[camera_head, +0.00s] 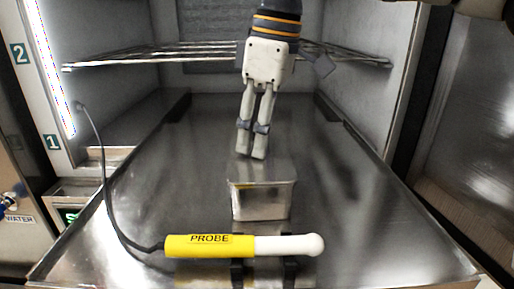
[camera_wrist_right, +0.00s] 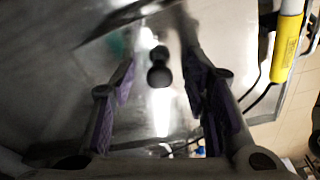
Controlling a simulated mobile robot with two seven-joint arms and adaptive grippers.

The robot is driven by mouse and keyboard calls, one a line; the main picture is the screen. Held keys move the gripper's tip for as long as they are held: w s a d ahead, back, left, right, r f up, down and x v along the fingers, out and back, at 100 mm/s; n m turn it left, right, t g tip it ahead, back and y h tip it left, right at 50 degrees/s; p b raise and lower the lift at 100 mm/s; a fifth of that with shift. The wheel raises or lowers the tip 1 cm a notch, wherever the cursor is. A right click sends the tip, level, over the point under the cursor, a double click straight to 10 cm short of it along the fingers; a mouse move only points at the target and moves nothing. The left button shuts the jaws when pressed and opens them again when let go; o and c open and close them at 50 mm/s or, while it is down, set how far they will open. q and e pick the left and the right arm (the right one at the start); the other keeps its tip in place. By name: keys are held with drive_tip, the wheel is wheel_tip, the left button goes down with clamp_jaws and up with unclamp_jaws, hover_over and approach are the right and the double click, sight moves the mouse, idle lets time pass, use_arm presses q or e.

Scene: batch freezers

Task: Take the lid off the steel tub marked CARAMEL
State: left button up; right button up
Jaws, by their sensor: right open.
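A small steel tub (camera_head: 262,205) stands on the metal drawer floor in the head view, with a shiny flat top and a small yellow patch at its upper left edge. I cannot read any CARAMEL marking. My right gripper (camera_head: 252,156) points down just above and behind the tub's top edge. In the right wrist view, my right gripper (camera_wrist_right: 160,95) is open, with purple-padded fingers apart. A black knob (camera_wrist_right: 159,72) shows between the fingers, with no visible contact; the surface under it is reflective and its edges are unclear. My left gripper is not in view.
A yellow probe marked PROBE (camera_head: 210,245) with a white tip lies in front of the tub, its dark cable running left. A wire shelf (camera_head: 180,55) is behind the gripper. Chamber walls stand on both sides. The metal floor (camera_head: 350,190) right of the tub is clear.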

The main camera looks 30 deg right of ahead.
drive_tip(key=shift+r, duration=0.1)
drive_tip(key=shift+c, duration=0.4)
clamp_jaws()
